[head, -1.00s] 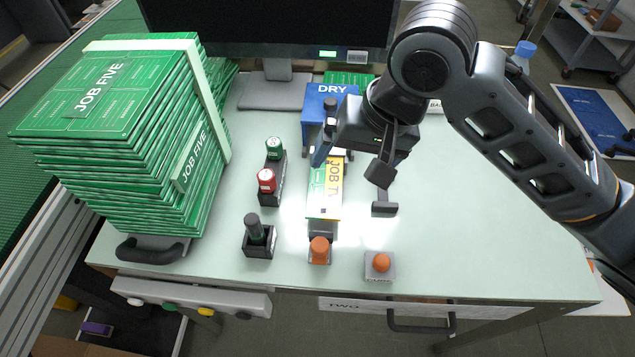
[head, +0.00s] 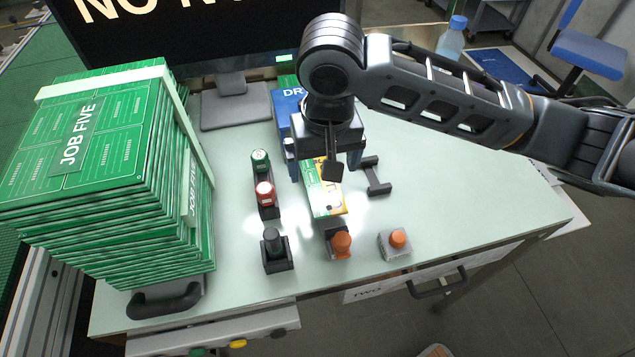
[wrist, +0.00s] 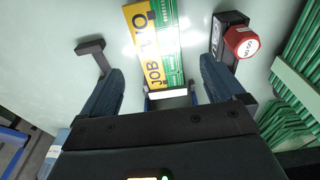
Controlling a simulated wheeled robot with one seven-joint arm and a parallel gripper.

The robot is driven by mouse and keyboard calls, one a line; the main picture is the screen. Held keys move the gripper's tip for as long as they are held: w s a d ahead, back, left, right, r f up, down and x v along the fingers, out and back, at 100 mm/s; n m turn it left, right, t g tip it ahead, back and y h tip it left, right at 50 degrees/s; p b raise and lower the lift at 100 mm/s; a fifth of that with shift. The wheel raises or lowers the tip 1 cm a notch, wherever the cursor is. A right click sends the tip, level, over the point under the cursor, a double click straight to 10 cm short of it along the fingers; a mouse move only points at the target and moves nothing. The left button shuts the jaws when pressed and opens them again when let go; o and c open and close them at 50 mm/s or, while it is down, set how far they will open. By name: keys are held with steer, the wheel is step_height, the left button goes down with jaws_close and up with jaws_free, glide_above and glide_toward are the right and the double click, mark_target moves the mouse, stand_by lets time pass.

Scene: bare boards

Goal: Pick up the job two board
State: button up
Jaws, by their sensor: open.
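The job two board (head: 323,201) is a narrow green board with a yellow label. It lies on the pale table in the middle of the head view, its far part hidden beneath my gripper (head: 327,168). My gripper (wrist: 165,88) is open and empty, one finger on each side of the board's near end. I cannot tell how high the fingers are above it. A blue block (head: 287,103) marked DR, the rest hidden, stands behind my gripper.
A tall strapped stack of JOB FIVE boards (head: 110,130) fills the left. Orange knobs (head: 341,243) (head: 397,239) sit in front. The right tabletop is clear.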

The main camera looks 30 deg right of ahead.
mark_target(322, 184)
steer(key=f, duration=0.5)
steer(key=shift+w+d+p, duration=0.15)
steer(key=shift+w+p, duration=0.15)
steer(key=shift+w, duration=0.1)
steer(key=shift+c, duration=0.2)
steer(key=shift+r, duration=0.1)
steer(key=c, duration=1.1)
